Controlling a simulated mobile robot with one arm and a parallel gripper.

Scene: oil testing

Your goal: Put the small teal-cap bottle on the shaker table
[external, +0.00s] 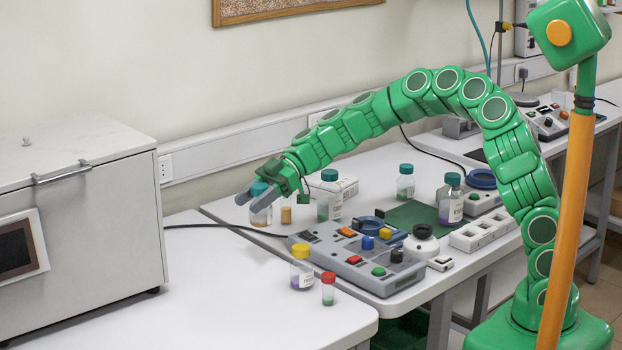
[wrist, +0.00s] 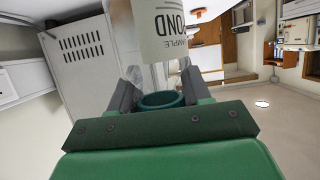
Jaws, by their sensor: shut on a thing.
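Other teal-cap bottles stand to the right: one (external: 329,206) near my gripper, one (external: 405,187) at the back and one (external: 451,208) with purple contents. I cannot tell for certain which device is the shaker table.
A grey device (external: 345,262) with coloured buttons lies right of my gripper. A yellow-cap bottle (external: 302,275) and red-cap vial (external: 328,291) stand in front. A small amber vial (external: 286,213) is close by. A large white cabinet (external: 90,190) stands left. The front-left tabletop (external: 210,290) is clear.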

